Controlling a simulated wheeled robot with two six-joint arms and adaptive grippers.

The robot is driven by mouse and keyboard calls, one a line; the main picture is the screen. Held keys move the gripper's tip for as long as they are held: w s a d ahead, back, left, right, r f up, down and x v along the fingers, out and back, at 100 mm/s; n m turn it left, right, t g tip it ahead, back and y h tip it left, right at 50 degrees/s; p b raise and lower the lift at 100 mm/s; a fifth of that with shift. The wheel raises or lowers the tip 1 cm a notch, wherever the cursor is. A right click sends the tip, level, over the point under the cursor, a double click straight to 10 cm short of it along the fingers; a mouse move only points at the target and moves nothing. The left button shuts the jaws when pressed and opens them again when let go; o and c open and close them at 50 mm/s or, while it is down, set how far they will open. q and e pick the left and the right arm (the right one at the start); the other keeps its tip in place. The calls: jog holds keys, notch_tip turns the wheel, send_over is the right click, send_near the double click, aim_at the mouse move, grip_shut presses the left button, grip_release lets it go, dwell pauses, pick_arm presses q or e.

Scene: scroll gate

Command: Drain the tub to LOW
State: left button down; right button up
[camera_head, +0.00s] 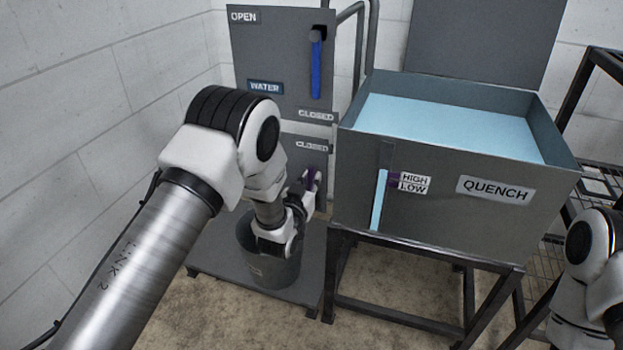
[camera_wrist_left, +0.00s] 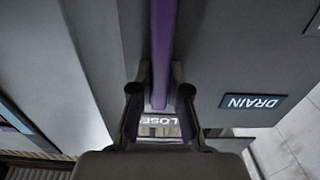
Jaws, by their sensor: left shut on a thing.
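The grey QUENCH tub (camera_head: 462,223) stands at the right of the head view, holding pale blue water (camera_head: 450,125). Its blue sight gauge (camera_head: 379,200) reaches about the HIGH mark, above LOW. My left gripper (camera_head: 309,182) is shut on the purple drain lever (camera_wrist_left: 162,50) on the lower panel (camera_head: 306,160). In the left wrist view, inverted, the lever runs between the fingers and its tip points at the partly hidden CLOSED label (camera_wrist_left: 160,121). The DRAIN label (camera_wrist_left: 253,102) is beside it. My right gripper is out of view; only part of that arm shows.
The blue WATER lever (camera_head: 316,68) hangs down toward its CLOSED label. A dark bucket (camera_head: 262,272) stands below the lower panel, partly covered by my left arm. A dark frame carries the tub, and a wire rack (camera_head: 598,180) stands at the right.

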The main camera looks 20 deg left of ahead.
pick_arm(q)
jog(key=shift+a, duration=0.1)
jog(key=a+f+n, duration=0.4)
jog(key=a+n, duration=0.3)
jog(key=n, duration=0.4)
jog(key=shift+w+a, duration=0.15)
jog(key=shift+a, duration=0.1)
jog(key=shift+f, duration=0.1)
dwell(0.4)
jog(key=c, duration=1.1)
grip_release()
